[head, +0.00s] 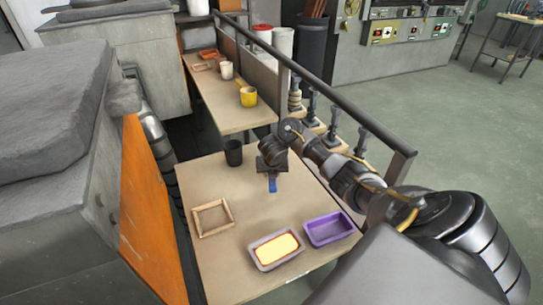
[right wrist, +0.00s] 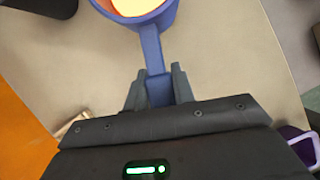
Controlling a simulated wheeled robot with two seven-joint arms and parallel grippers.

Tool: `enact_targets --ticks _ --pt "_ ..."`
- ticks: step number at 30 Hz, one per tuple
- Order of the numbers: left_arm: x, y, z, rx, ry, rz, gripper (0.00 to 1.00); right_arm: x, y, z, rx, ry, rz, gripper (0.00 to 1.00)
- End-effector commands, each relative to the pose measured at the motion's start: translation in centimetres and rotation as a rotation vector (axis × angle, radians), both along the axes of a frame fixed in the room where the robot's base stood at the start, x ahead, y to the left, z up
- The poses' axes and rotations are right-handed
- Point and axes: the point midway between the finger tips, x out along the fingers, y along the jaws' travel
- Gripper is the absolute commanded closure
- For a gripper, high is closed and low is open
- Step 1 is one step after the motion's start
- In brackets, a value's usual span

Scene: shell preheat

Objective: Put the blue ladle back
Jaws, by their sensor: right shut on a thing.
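My right gripper (head: 272,171) is over the near table, shut on the handle of the blue ladle. In the head view only a short blue piece of the ladle (head: 272,186) shows below the gripper; the rest is hidden. In the right wrist view the ladle's handle (right wrist: 153,52) runs between the two fingers (right wrist: 158,90). Its bowl, cut off at the top edge, holds glowing orange-yellow contents (right wrist: 135,5). My left gripper is not in view.
A dark cup (head: 233,153), wooden frame (head: 197,222), grey tray with glowing yellow contents (head: 268,266) and purple tray (head: 328,240) stand on the near table (head: 215,270). A yellow ladle (head: 248,97) is on the farther table. A dark railing (head: 330,103) runs along the right.

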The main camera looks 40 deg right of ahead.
Motion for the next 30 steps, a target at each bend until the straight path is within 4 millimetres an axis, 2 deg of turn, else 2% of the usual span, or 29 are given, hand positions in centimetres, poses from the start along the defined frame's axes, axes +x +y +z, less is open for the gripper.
enact_targets --ticks 2,5,10,19,20,21,24,30 --pt "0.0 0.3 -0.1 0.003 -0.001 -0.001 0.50 0.1 -0.1 0.0 0.000 -0.002 -0.001 1.00" --pt "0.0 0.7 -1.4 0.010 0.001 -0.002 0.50 0.7 -0.5 -1.3 0.000 -0.002 -0.003 1.00" --pt "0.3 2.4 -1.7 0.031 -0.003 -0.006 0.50 0.7 -0.5 -3.5 0.000 -0.001 -0.002 1.00" --pt "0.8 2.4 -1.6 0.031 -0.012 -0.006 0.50 0.7 -0.5 -3.9 0.000 -0.001 -0.001 1.00" --pt "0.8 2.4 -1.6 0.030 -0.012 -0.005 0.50 0.6 -0.4 -4.0 0.000 0.001 0.000 0.71" --pt "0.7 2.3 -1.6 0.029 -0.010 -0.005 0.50 0.6 -0.4 -4.0 0.000 0.001 0.000 0.66" --pt "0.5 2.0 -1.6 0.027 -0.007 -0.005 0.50 0.6 -0.4 -4.0 0.000 0.000 0.000 0.53" --pt "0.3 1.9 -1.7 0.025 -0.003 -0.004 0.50 0.6 -0.5 -3.9 0.000 0.000 0.000 0.53"
